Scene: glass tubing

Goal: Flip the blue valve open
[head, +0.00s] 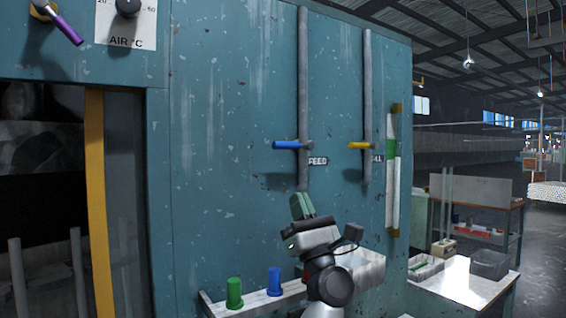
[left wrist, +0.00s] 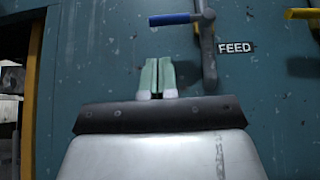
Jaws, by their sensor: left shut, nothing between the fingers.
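The blue valve handle (head: 287,145) sits on the left grey vertical pipe (head: 303,80), beside the FEED label (head: 317,161). The handle lies level, across the pipe, and points left. In the left wrist view the blue handle (left wrist: 171,19) is at the top, above the fingertips. My left gripper (head: 302,206) is below the handle, apart from it, with its green fingers pointing up. In the left wrist view its fingers (left wrist: 157,76) are together and hold nothing. My right gripper is in neither view.
A yellow handle (head: 359,145) sits on the right pipe (head: 367,80), and also shows in the left wrist view (left wrist: 303,14). A shelf (head: 255,300) below holds a green cup (head: 234,293) and a blue cup (head: 274,281). A purple-handled valve (head: 66,28) is at upper left.

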